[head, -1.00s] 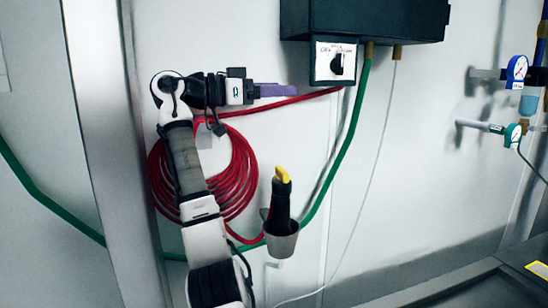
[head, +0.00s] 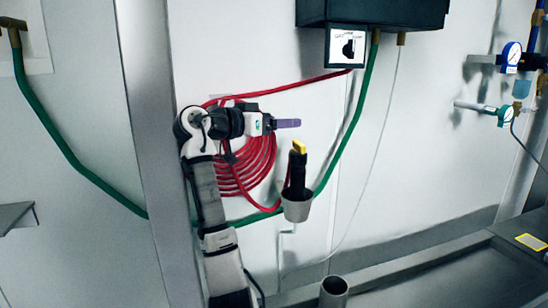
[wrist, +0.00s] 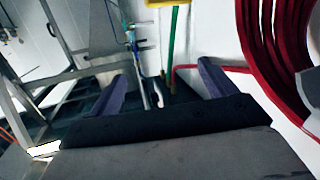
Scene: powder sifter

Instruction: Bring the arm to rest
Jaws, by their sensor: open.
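My gripper (head: 288,123) is in the head view, in front of the wall and pointing right. Its purple fingers also show in the wrist view (wrist: 165,90), spread wide apart with nothing held between them. The gripper is open and empty. My arm rises from the bottom of the head view, bends at the top left of the coiled hose and holds the gripper roughly level.
A coiled red hose (head: 262,172) hangs behind my arm. A black tool with a yellow top (head: 297,171) stands in a grey holder (head: 297,208) below right of the gripper. A black box (head: 385,12) with a switch (head: 347,47) is above. Gauges (head: 512,53) are at right.

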